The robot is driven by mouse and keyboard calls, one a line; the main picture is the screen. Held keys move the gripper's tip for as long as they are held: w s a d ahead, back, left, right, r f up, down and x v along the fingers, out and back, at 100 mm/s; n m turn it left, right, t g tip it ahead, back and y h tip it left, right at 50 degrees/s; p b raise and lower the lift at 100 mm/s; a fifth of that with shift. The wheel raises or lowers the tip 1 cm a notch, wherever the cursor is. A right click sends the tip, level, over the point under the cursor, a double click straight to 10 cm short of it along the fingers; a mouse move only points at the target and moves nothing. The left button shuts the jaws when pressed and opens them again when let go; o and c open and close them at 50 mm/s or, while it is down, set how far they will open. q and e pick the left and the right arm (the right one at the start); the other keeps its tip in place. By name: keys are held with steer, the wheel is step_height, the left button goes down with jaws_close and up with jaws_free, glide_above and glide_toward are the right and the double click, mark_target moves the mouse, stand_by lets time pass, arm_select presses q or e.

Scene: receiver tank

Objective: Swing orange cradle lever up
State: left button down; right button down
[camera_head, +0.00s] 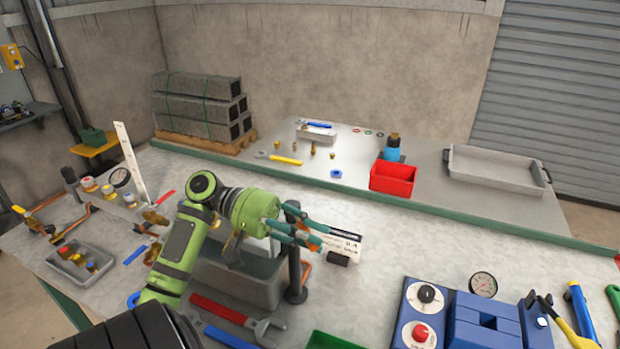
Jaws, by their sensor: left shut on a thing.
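My left gripper (318,235), with teal fingers on a green arm, reaches right over a grey block-like fixture (235,281) near the middle of the bench. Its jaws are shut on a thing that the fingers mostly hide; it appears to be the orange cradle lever. A small orange part (306,270) shows just below the fingers, beside a dark upright post (295,270). The lever's full length and angle cannot be made out. My right gripper is not in view.
A red wrench (230,313) lies in front of the fixture. A blue boxed unit (485,322) stands front right. A red bin (393,178) and grey tray (495,170) are behind. The bench right of the card is clear.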

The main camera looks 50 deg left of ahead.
arm_select(q)
steer(key=c, duration=1)
jaws_free()
steer(key=v, duration=1.2)
